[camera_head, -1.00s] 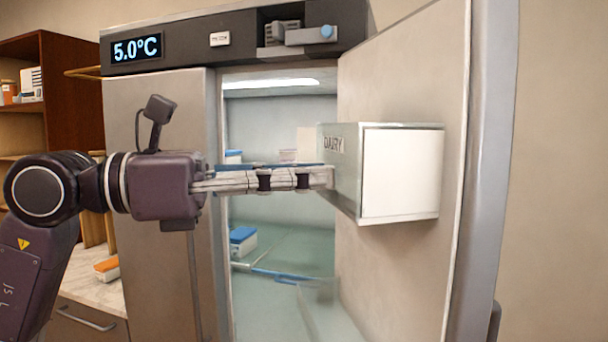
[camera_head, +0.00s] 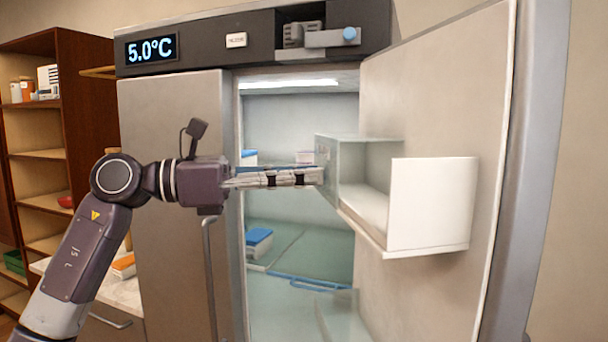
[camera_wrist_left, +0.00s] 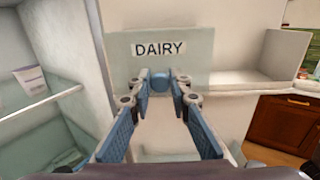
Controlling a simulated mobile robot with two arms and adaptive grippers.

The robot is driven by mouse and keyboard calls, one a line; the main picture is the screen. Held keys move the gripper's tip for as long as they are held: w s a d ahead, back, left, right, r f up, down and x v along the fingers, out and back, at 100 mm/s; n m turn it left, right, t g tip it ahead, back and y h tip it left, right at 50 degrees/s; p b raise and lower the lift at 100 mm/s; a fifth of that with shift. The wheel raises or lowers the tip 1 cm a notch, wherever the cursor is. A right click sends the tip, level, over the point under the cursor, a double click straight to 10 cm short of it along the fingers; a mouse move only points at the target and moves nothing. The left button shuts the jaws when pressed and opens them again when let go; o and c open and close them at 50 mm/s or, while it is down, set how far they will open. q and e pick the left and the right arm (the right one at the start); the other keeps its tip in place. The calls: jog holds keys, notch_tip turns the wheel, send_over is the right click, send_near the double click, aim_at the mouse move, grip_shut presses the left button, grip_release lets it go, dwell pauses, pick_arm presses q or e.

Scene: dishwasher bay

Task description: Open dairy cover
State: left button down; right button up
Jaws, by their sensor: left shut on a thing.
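The dairy cover (camera_head: 326,158) is a clear, greenish panel on the inside of the open fridge door. In the left wrist view, the cover (camera_wrist_left: 125,52) carries the word DAIRY and a round blue knob (camera_wrist_left: 160,83). My left gripper (camera_head: 320,176) reaches in from the left to the cover. In the left wrist view, its fingertips (camera_wrist_left: 160,84) are shut on the knob. The white dairy bin (camera_head: 432,205) is open beside the cover, its inner floor showing. The bin (camera_wrist_left: 245,62) also shows uncovered right of the cover in the left wrist view. My right gripper is not in view.
The fridge door (camera_head: 450,95) stands wide open on the right. Inside the fridge, a blue-lidded box (camera_head: 258,241) sits on a shelf. The closed steel door (camera_head: 170,200) is behind my left arm. A wooden shelf unit (camera_head: 90,130) stands at left.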

pick_arm(q)
jog(key=shift+s, duration=0.2)
jog(key=c, duration=2.2)
grip_release()
jog(key=shift+s+d+r, duration=0.1)
jog(key=shift+c, duration=0.2)
jog(key=o, duration=0.4)
jog(key=v, duration=1.2)
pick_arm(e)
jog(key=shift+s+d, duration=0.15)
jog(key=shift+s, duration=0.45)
